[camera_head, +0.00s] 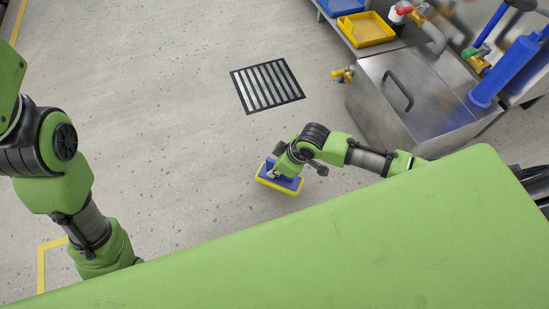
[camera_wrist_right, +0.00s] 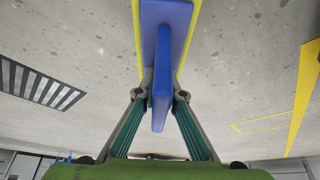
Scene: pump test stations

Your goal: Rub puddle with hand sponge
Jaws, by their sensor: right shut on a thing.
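The hand sponge (camera_head: 287,183) has a blue back and handle over a yellow pad. It is in the middle of the head view, over the grey speckled floor. My right gripper (camera_head: 274,172) is shut on its handle. In the right wrist view the sponge (camera_wrist_right: 165,28) stands out past the fingertips, with its blue handle between the two fingers. I cannot tell whether the yellow pad touches the floor. I cannot make out a puddle in either view. My left arm shows at the left of the head view, but its gripper does not.
A floor drain grate (camera_head: 267,86) lies beyond the sponge. A steel tank (camera_head: 405,105) with a handled lid stands at the right, with a yellow tray (camera_head: 366,29) behind it. Yellow floor tape (camera_head: 41,270) shows at lower left. The floor left of the sponge is clear.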

